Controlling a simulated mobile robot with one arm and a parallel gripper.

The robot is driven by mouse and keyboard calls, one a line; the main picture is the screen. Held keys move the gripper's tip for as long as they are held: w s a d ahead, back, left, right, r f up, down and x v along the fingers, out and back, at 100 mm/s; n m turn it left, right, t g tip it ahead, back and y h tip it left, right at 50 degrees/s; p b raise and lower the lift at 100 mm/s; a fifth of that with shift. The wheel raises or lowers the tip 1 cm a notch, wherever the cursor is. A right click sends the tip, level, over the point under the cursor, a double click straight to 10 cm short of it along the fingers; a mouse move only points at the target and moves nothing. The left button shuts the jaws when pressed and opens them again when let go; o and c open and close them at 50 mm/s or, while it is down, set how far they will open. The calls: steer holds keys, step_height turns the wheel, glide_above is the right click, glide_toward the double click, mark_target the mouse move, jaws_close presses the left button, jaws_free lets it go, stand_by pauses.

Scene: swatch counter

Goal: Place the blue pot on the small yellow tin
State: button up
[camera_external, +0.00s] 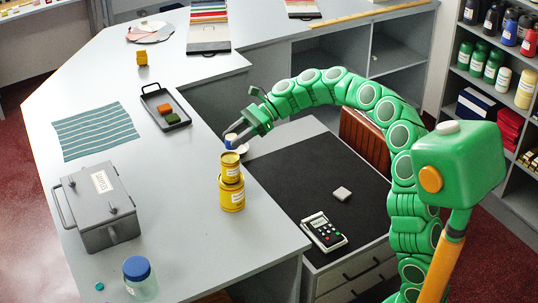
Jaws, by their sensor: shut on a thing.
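A small blue pot (231,142) with some white on it is between the fingers of my gripper (238,135). My gripper is shut on it and holds it up, just above and behind the yellow tins in the picture. The small yellow tin (230,168) stands upright on top of a larger yellow tin (231,195) near the counter's right edge. The pot and the small tin appear apart. The fingers partly hide the pot.
A grey box (101,209), a jar with a blue lid (140,279), a striped cloth (95,131) and a dark tray (165,108) are on the counter. A calculator (323,232) lies on a black mat (308,190).

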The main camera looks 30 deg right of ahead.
mark_target(234, 155)
steer(key=shift+w+a+f, duration=0.2)
steer(key=shift+w+f, duration=0.35)
steer(key=shift+f, duration=1.7)
steer(key=o, duration=1)
steer(key=shift+o, duration=0.2)
